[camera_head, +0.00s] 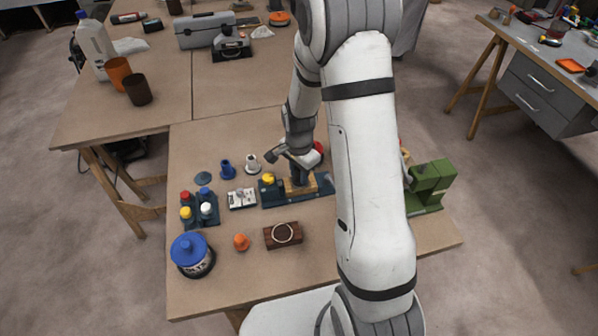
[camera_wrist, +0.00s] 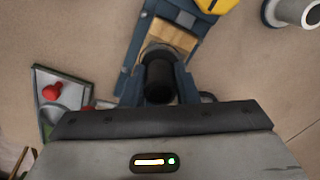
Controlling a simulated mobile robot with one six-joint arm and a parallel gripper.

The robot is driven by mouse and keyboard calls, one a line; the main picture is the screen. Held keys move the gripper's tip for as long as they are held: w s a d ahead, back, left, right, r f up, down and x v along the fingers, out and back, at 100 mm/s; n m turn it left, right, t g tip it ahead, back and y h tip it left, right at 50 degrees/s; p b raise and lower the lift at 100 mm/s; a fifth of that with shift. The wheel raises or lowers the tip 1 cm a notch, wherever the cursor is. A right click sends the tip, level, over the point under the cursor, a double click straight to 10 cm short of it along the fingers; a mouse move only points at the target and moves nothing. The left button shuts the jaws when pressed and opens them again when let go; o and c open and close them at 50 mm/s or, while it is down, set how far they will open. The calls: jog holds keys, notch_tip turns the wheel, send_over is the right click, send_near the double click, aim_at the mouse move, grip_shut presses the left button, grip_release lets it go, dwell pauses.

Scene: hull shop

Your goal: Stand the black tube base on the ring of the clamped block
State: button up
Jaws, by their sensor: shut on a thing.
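My gripper (camera_head: 296,163) is shut on the black tube base (camera_head: 299,175), which hangs upright from it. In the wrist view the tube base (camera_wrist: 159,80) shows as a dark round end between the fingers (camera_wrist: 158,88). Just below it is the light wooden block (camera_head: 300,187), clamped in a blue vise (camera_head: 270,192). In the wrist view the block (camera_wrist: 174,36) and vise (camera_wrist: 140,38) lie under and beyond the tube. The block's ring is mostly hidden by the tube. I cannot tell whether the tube touches it.
A brown block with a white ring (camera_head: 283,235) lies loose in front of the vise. Nearby are an orange knob (camera_head: 241,241), a blue-lidded jar (camera_head: 190,254), a tray of coloured bottles (camera_head: 200,209) and a green machine (camera_head: 430,182). Bare tabletop lies at the front.

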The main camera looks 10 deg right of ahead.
jog(key=shift+f+b, duration=0.65)
jog(key=shift+b, duration=0.05)
dwell(0.5)
jog(key=o, duration=0.7)
jog(key=shift+o, duration=0.2)
jog(key=shift+r, duration=0.15)
notch_tip(320, 180, up, 11)
jog(key=p, duration=0.7)
jog(key=s+r+n+t, duration=0.2)
jog(key=s+r+n, duration=0.4)
jog(key=r, duration=0.7)
jog(key=s+r+n, duration=0.3)
jog(key=s, duration=0.4)
jog(key=s+r+n+t+b, duration=0.1)
jog(key=s+r+n, duration=0.2)
jog(key=s, duration=0.4)
jog(key=shift+s+r, duration=0.15)
jog(key=shift+r, duration=0.35)
